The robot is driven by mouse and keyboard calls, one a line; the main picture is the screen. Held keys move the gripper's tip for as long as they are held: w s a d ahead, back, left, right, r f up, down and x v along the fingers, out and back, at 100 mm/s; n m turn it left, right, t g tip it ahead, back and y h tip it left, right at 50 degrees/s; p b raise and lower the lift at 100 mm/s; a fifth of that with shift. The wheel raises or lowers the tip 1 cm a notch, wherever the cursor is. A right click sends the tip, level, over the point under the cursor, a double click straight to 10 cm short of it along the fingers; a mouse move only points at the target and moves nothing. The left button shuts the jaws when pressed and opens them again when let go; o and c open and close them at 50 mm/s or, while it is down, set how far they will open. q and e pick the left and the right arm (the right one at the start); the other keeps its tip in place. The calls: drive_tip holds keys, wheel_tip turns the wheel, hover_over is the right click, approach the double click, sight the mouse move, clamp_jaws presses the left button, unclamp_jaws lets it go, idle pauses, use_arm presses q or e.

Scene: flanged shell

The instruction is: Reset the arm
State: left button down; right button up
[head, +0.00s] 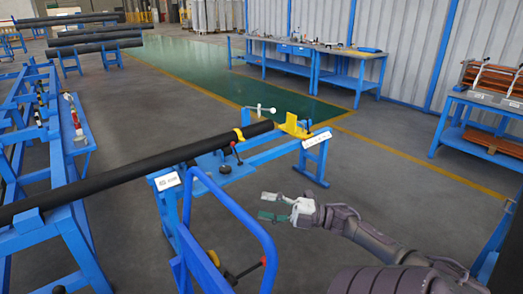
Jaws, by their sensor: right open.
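My right arm (385,240) comes in from the lower right and reaches toward the middle of the head view. Its gripper (266,206) is open, with its two fingers apart and nothing between them. It is over the floor, in front of the blue stand and apart from it in the picture. My left gripper and left arm are not in view.
A long black pipe (120,178) lies on blue stands, with a yellow bracket (294,126) near its end. A curved blue rail (238,212) rises left of my gripper. Workbenches (320,62) line the back wall. Grey floor (400,170) is clear behind my arm.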

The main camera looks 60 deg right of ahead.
drive_tip(key=shift+f, duration=0.1)
idle(0.4)
drive_tip(key=s+d+f+m+g+h, duration=0.15)
drive_tip(key=f+m+h, duration=0.4)
drive_tip(key=f, duration=0.55)
drive_tip(key=s+d+f+m+h, duration=0.2)
drive_tip(key=f+m+h, duration=0.3)
drive_tip(key=f, duration=0.6)
drive_tip(key=s+a+f+m+g, duration=0.2)
drive_tip(key=s+a+f+m, duration=0.1)
drive_tip(key=f, duration=0.5)
drive_tip(key=s+a+f+m+g, duration=0.3)
drive_tip(key=s+f, duration=0.1)
drive_tip(key=f, duration=0.5)
drive_tip(key=s+a+f+m+g, duration=0.1)
drive_tip(key=s+a+f+g, duration=0.4)
drive_tip(key=s+a+f, duration=0.4)
drive_tip(key=s+a+f+m+g+y, duration=0.1)
drive_tip(key=s+a+f+g, duration=0.4)
drive_tip(key=s+a+f, duration=0.5)
drive_tip(key=s+a+m, duration=0.1)
drive_tip(key=a, duration=0.6)
drive_tip(key=shift+s+a, duration=0.2)
drive_tip(key=shift+s, duration=0.2)
drive_tip(key=shift+r, duration=0.1)
